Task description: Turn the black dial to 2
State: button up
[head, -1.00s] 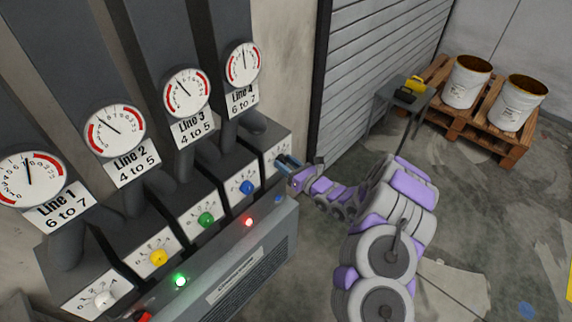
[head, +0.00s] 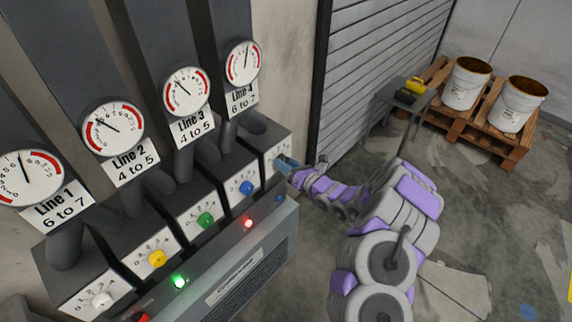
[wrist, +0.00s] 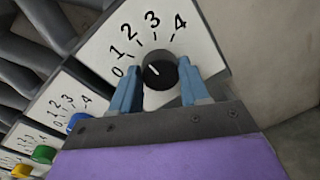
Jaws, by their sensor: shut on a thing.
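The black dial (wrist: 159,71) sits on the rightmost white scale plate (wrist: 95,58), marked 0 to 4. Its white pointer mark points up-left, roughly toward 1. My gripper (wrist: 160,82) is shut on the dial, with one blue finger on each side of it. In the head view my gripper (head: 286,163) reaches the rightmost panel, under the Line 4 gauge (head: 243,63). The dial is hidden there behind the fingers.
Left of it are the blue dial (head: 246,187), green dial (head: 206,220), yellow dial (head: 157,258) and white dial (head: 102,300). A small table (head: 408,96) and a pallet (head: 499,142) with two buckets stand at the back right. Floor between is clear.

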jog(key=o, duration=1.1)
jog(key=shift+d, duration=0.1)
jog(key=shift+c, duration=0.2)
jog(key=shift+d, duration=0.1)
jog(key=p+v, duration=0.3)
jog(key=v, duration=1.4)
jog(key=shift+d+p, duration=0.15)
jog(key=shift+p, duration=0.2)
jog(key=shift+f, duration=0.1)
